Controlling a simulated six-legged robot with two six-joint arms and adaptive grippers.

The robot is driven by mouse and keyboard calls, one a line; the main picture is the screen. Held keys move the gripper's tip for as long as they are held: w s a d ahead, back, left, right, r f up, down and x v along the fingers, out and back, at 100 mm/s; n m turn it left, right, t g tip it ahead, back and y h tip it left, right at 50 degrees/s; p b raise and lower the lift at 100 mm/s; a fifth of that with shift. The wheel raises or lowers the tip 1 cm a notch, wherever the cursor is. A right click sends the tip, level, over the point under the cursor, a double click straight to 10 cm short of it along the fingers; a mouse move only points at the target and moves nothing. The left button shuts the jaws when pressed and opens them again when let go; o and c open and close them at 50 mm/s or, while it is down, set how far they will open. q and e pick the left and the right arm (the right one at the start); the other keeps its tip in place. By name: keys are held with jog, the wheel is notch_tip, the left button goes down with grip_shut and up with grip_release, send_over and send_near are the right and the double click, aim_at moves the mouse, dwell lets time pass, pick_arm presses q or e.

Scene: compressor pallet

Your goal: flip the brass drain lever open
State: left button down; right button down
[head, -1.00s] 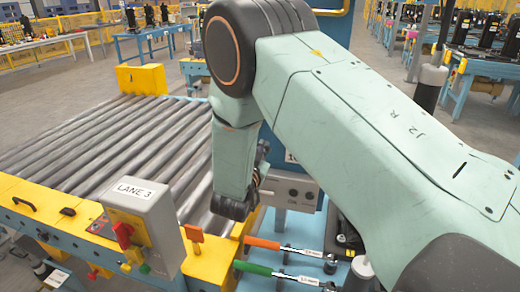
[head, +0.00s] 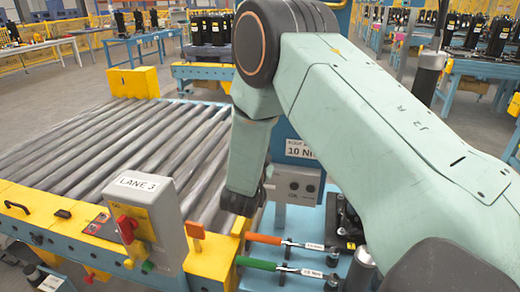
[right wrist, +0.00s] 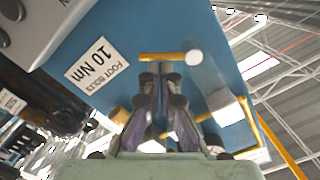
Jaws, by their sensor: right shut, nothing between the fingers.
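In the right wrist view a thin brass-coloured bar (right wrist: 160,57) lies across in front of my fingertips, with a pale round end (right wrist: 194,57) at its right; it looks like the drain lever. My right gripper (right wrist: 160,72) is shut and empty, its tips just below the bar in the picture. I cannot tell whether they touch it. More brass-coloured piping (right wrist: 222,112) shows to the right of the fingers. In the head view my right arm comes in from the right and hides the lever and the fingertips. My left gripper is not in view.
A blue panel with a "10 Nm" label (right wrist: 97,63) stands behind the bar. The head view shows a roller conveyor (head: 110,150), a grey "LANE 3" box (head: 160,210), and orange (head: 264,239) and green (head: 257,263) handled tools close below my wrist.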

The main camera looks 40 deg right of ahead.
jog(key=f+m+b, duration=0.1)
jog(key=m+b, duration=0.1)
jog(key=m, duration=0.1)
jog(key=w+f+m+b, duration=0.1)
jog(key=m+b, duration=0.1)
jog(key=m, duration=0.1)
jog(key=a+f+m+b, duration=0.1)
jog(key=m+b, duration=0.1)
jog(key=m, duration=0.1)
jog(key=shift+w+a+f+b, duration=0.1)
jog(key=shift+w+b, duration=0.25)
dwell(0.3)
dwell(0.4)
